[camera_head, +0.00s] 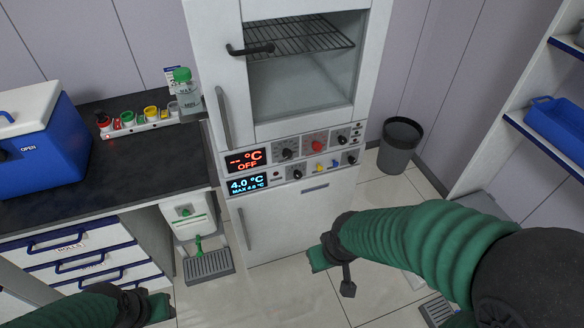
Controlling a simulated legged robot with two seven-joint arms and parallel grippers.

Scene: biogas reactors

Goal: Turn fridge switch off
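The white fridge unit (290,215) stands in the middle, with a control panel between its upper glass door and lower door. The upper display (246,161) reads "-- °C OFF" in red. The lower display (248,184) is lit blue and reads "4.0 °C MAX 4.8 °C". Beside the lower display are black knobs (295,174), a small yellow switch (319,167) and a small blue one. The upper row has black knobs and a red button (317,146). My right gripper (332,268) is below and in front of the panel, apart from it. My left gripper (160,306) is low at the bottom left.
A black counter (150,165) at left holds a blue cool box (45,160), a rack of coloured caps and a green-capped bottle (186,90). A black bin (400,145) stands right of the fridge. Shelves with a blue tray (557,125) are far right.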

